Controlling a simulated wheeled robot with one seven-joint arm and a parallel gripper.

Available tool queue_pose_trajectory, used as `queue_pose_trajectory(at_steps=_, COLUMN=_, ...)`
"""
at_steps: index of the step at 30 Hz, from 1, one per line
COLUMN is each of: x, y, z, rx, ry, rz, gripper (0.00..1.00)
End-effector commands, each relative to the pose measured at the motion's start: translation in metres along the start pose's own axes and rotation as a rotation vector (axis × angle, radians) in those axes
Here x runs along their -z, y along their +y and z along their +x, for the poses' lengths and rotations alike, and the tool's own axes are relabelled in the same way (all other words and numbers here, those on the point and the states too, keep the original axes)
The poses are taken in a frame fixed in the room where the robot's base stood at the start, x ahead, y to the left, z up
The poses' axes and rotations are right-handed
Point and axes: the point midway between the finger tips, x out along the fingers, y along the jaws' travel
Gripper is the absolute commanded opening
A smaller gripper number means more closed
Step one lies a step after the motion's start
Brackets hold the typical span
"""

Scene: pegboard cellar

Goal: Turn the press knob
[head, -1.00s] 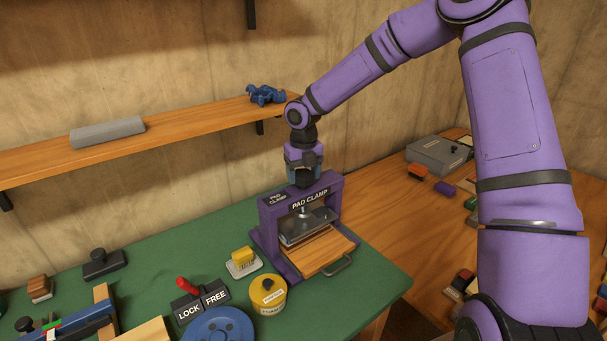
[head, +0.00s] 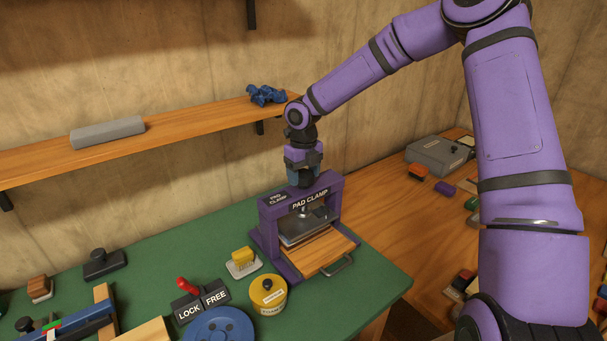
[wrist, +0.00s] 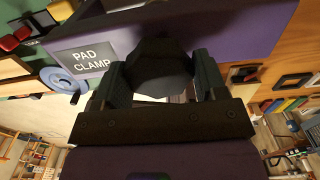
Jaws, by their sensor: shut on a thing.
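The press is a purple frame (head: 268,219) labelled PAD CLAMP, standing on the green mat. Its grey metal plate (head: 305,225) hangs inside the frame above a wooden drawer board (head: 318,251) with a metal handle. My gripper (head: 305,182) points down at the top of the frame and is shut on the press knob. In the wrist view the dark faceted knob (wrist: 163,68) sits between the two fingers, above the purple top bar (wrist: 225,40). In the head view the knob is mostly hidden by my gripper.
Left of the press are a yellow block (head: 243,258), a yellow round jar (head: 267,296), a red lever (head: 187,285) with LOCK and FREE plates, and a blue disc (head: 218,327). A shelf (head: 190,125) runs along the wall behind. A grey box (head: 437,156) stands right.

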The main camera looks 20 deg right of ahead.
Motion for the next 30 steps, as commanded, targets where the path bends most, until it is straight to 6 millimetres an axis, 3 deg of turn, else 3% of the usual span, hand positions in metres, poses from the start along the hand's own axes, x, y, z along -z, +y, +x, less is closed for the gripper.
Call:
queue_pose_trajectory(at_steps=1, x=-0.001, y=-0.001, z=-0.001, rx=0.002, ry=-0.004, rz=-0.002, gripper=0.68)
queue_pose_trajectory(at_steps=4, x=-0.001, y=0.0, z=-0.001, rx=0.002, ry=-0.003, rz=-0.002, gripper=0.91)
queue_pose_trajectory(at_steps=16, x=0.0, y=0.0, z=-0.008, rx=0.001, ry=-0.001, rz=0.0, gripper=0.91)
queue_pose_trajectory(at_steps=30, x=-0.001, y=-0.001, z=-0.088, rx=0.003, ry=-0.003, rz=0.0, gripper=0.91)
